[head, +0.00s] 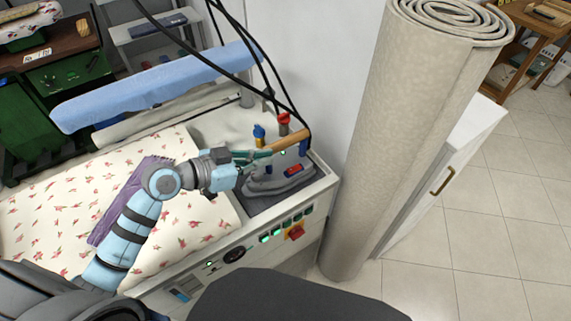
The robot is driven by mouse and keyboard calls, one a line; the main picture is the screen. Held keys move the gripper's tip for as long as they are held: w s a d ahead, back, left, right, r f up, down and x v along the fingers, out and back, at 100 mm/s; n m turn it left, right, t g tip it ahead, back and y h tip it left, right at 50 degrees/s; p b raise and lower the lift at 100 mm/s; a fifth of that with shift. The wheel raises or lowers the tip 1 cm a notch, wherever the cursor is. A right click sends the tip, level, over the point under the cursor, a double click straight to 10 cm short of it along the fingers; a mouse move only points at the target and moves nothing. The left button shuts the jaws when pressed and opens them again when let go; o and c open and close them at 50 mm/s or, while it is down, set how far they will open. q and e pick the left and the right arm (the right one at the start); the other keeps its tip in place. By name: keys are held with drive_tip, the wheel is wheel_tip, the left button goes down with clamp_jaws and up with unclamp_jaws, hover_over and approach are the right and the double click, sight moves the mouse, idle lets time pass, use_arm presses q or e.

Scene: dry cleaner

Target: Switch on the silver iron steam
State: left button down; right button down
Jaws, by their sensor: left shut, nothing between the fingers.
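The silver iron (270,186) sits on a dark rest pad (255,206) at the right end of the ironing table. It has a wooden handle (287,142) and a small red and blue switch (293,170) on its body. My left gripper (262,155) is shut and empty, with its fingertips close beside the iron, below the handle. I cannot tell whether it touches the iron. My right gripper is out of view.
Black hoses and cables (272,75) hang down to the iron. Red (284,120) and yellow-blue valves (259,134) stand behind it. A floral cloth (60,215) and a purple cloth (118,205) lie on the table. A tall rolled carpet (385,130) stands to the right.

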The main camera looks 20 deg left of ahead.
use_arm(q)
hover_over(286, 179)
drive_tip(key=shift+w+d+f, duration=0.1)
drive_tip(key=shift+w+f, duration=0.05)
drive_tip(key=shift+f, duration=0.5)
drive_tip(key=shift+w+d+f, duration=0.1)
drive_tip(key=shift+w+f, duration=0.05)
drive_tip(key=shift+f, duration=0.45)
wheel_tip(286, 179, down, 3)
drive_tip(key=shift+s+a+b, duration=0.15)
drive_tip(key=shift+b, duration=0.15)
drive_tip(key=shift+s+a+f, duration=0.1)
drive_tip(key=shift+a+f, duration=0.05)
drive_tip(key=shift+f, duration=0.4)
